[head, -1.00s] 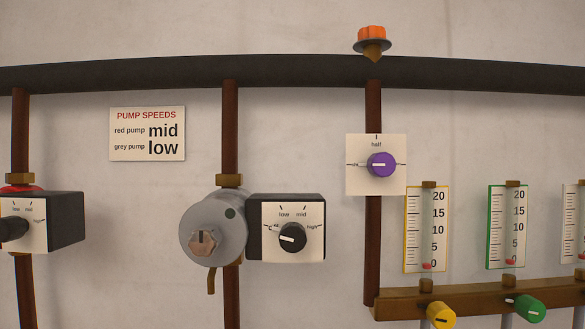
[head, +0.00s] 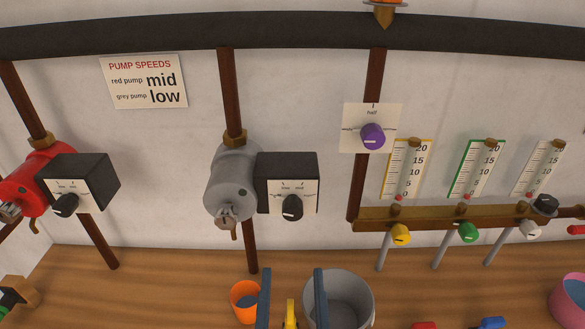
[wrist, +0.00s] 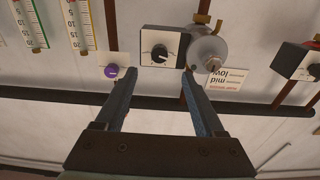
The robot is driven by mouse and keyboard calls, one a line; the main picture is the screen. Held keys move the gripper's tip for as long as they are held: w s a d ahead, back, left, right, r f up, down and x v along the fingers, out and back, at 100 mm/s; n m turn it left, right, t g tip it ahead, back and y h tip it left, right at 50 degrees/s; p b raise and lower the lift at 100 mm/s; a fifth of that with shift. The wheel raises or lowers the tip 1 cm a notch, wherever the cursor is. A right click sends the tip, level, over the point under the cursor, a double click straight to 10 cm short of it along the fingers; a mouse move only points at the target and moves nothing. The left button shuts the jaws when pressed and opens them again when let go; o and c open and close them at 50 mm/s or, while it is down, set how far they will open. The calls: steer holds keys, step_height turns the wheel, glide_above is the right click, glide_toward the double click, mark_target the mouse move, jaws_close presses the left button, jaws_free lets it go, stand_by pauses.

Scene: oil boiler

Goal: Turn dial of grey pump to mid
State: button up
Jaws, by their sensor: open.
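The grey pump (head: 230,185) is on a brown vertical pipe, and its black control box (head: 287,165) with a white face is on its right. The black dial (head: 292,207) sits low on that face; its white mark appears toward the lower left, and the labels are too small to read now. The wrist view is upside down and shows the dial (wrist: 159,52) and the grey pump (wrist: 208,47). My gripper (head: 292,296) is open below the dial in the head view. Its fingers (wrist: 159,76) are apart with nothing held, and the dial shows beyond their tips.
A sign (head: 146,82) reads red pump mid, grey pump low. The red pump (head: 38,180) is at the left. A purple dial (head: 373,136) and gauges (head: 408,168) are at the right. An orange cup (head: 245,301) and grey bucket (head: 352,292) stand near my fingers.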

mark_target(293, 216)
steer(key=shift+s+r+g+p, duration=0.35)
steer(key=shift+r+p, duration=0.3)
steer(key=shift+p, duration=0.35)
steer(key=w+p, duration=0.3)
steer(key=w, duration=0.8)
steer(key=shift+p, duration=0.3)
steer(key=shift+w+f, duration=0.1)
steer(key=shift+w, duration=0.75)
jaws_close()
